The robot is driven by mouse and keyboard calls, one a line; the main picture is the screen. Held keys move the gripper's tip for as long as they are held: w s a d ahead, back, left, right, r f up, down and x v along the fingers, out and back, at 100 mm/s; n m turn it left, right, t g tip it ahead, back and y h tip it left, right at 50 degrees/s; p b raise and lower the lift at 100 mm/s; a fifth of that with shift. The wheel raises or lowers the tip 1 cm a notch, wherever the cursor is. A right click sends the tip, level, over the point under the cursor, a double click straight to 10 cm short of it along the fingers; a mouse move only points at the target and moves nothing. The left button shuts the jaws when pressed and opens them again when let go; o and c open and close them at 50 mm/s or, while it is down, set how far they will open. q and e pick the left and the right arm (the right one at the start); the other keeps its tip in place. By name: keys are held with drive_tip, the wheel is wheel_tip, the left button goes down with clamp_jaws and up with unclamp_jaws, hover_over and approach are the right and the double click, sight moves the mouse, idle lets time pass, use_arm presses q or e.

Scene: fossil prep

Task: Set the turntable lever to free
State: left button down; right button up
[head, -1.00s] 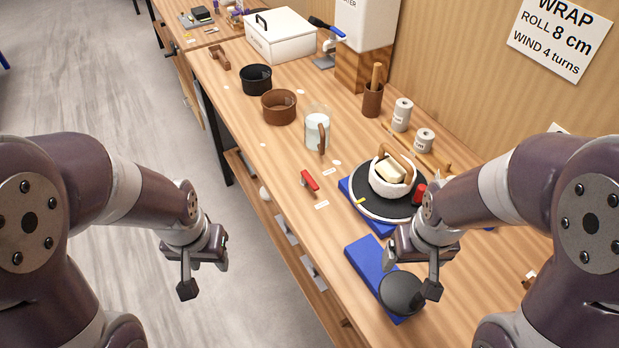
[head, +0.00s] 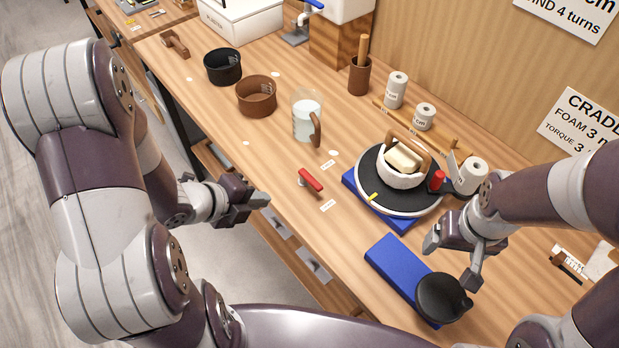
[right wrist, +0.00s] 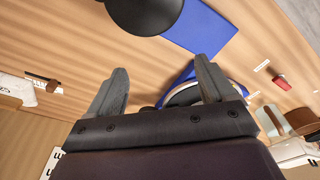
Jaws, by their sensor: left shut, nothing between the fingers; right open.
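The red lever (head: 311,180) stands on the wooden table, left of the turntable (head: 371,181), with small white labels (head: 328,205) on either side of it; their print is too small to read. It also shows in the right wrist view (right wrist: 281,82). The turntable has a black top on a blue base, a yellow mark and a red knob (head: 437,181). My left gripper (head: 262,202) is shut and empty, left of the lever by the table's front edge, apart from it. My right gripper (head: 452,262) is open and empty, between the turntable and a black round pad.
The blue block (head: 396,266) and black pad (head: 443,297) lie in front. A jug (head: 305,125), brown bowl (head: 257,101) and black bowl (head: 222,69) stand behind the lever.

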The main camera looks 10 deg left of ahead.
sight(311, 183)
use_arm(q)
drive_tip(key=x, duration=1)
drive_tip(key=shift+f+b, duration=0.1)
drive_tip(key=shift+b, duration=0.3)
drive_tip(key=shift+w+d+r+p, duration=0.2)
drive_tip(key=shift+w+d+p, duration=0.4)
drive_tip(key=shift+w+d, duration=0.65)
drive_tip(key=shift+w, duration=0.1)
drive_tip(key=shift+w+f, duration=0.1)
